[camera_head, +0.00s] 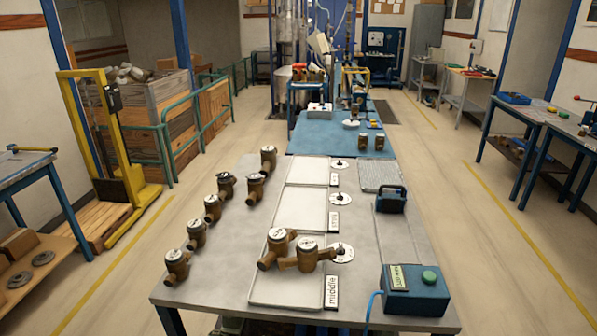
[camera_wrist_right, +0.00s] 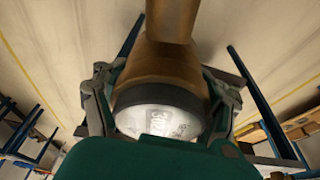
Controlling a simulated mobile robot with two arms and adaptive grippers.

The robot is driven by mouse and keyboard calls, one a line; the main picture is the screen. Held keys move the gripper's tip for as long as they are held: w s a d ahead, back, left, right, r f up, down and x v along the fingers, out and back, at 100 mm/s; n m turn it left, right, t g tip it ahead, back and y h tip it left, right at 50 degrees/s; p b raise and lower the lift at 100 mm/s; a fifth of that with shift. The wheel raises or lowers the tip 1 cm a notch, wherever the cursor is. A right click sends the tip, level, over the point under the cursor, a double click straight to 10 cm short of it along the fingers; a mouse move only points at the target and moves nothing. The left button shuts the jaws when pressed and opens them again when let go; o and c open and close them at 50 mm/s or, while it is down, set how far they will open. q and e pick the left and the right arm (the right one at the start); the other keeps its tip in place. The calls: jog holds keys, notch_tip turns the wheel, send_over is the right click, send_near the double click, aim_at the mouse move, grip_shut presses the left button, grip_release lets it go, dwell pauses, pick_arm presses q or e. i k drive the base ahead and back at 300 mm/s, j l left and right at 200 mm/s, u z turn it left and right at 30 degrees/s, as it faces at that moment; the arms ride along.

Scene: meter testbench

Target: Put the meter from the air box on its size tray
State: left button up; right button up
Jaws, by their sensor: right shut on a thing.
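In the right wrist view my right gripper (camera_wrist_right: 165,105) is shut on a brass meter (camera_wrist_right: 165,75). Its white dial (camera_wrist_right: 158,122) faces the camera and floor shows behind it. In the head view neither gripper shows. Three pale trays lie in a row on the near table: the far tray (camera_head: 305,172), the middle tray (camera_head: 300,205) and the near tray (camera_head: 275,293). The near tray has a "middle" label (camera_head: 331,292). Two brass meters, one (camera_head: 277,247) and another (camera_head: 308,258), stand at the near tray. A blue-green box (camera_head: 408,297) with a green button stands at the near right corner.
Several brass meters (camera_head: 213,208) stand in a slanting line left of the trays. A dark green box (camera_head: 391,199) sits at the table's right side. Two meters stand on the blue bench (camera_head: 325,135) behind. A yellow pallet truck (camera_head: 120,185) stands at left.

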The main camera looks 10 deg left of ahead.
aim_at(310, 170)
jog(key=i+j+u, duration=0.1)
jog(key=j+u, duration=0.2)
jog(key=i+j+u, duration=0.1)
jog(key=j+u, duration=0.2)
jog(key=j, duration=0.15)
jog(key=i+j+u, duration=0.15)
jog(key=j+u, duration=0.15)
jog(key=i+j+u, duration=0.2)
jog(key=u, duration=0.15)
jog(key=i+j+u, duration=0.9)
jog(key=i+l+z, duration=0.1)
jog(key=i+z, duration=0.75)
jog(key=i+j+z, duration=0.2)
jog(key=z, duration=0.25)
jog(key=i+l+z, duration=0.1)
jog(key=i+z, duration=0.55)
jog(key=z, duration=0.2)
jog(key=i+j+z, duration=0.15)
jog(key=i+z, duration=0.25)
jog(key=i+j+z, duration=0.2)
jog(key=z, duration=0.25)
jog(key=i+j+z, duration=0.75)
jog(key=j, duration=0.35)
jog(key=i+j+z, duration=0.25)
jog(key=j, duration=0.2)
